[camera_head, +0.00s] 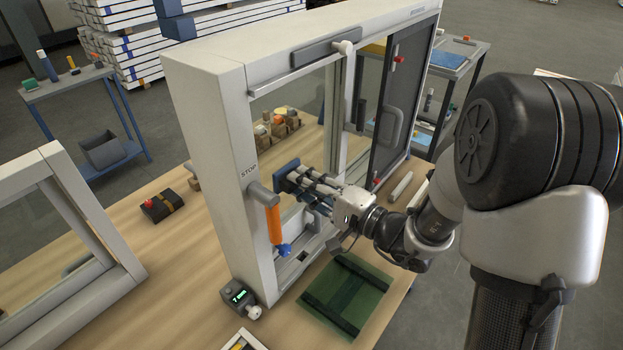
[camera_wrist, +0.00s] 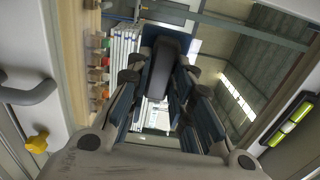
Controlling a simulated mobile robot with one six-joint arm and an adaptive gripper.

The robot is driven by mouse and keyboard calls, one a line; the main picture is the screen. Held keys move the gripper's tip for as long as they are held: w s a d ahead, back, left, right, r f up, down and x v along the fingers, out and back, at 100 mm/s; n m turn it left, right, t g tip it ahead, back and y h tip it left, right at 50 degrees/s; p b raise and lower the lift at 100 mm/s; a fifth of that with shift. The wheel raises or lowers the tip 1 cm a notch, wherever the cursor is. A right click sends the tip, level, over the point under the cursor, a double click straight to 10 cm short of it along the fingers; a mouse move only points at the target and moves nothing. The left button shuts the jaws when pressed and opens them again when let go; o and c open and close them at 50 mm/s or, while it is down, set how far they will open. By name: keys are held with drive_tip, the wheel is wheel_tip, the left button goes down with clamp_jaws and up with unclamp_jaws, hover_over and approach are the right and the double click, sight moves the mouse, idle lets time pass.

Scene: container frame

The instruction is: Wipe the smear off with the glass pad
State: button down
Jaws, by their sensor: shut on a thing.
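The glass pad (camera_head: 288,172), dark blue, is in my gripper (camera_head: 316,188) in the head view. In the wrist view the pad (camera_wrist: 163,72) shows as a dark upright block between the fingers of my gripper (camera_wrist: 165,95). My gripper is shut on it and holds it at the window opening of the white frame (camera_head: 208,120), near the left post. I cannot tell whether the pad touches the glass pane (camera_head: 290,95). I cannot make out a smear in either view; the pad and fingers cover part of the pane.
An orange handle (camera_head: 273,224) juts from the left post beside my gripper. A dark sliding panel (camera_head: 402,95) stands at the right. A green mat (camera_head: 347,292) and a small display box (camera_head: 240,297) lie on the wooden table (camera_head: 185,265) in front. Several small blocks stand behind the pane.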

drive_tip(key=shift+s+a, duration=0.1)
drive_tip(key=shift+v, duration=2.9)
drive_tip(key=shift+v, duration=1.5)
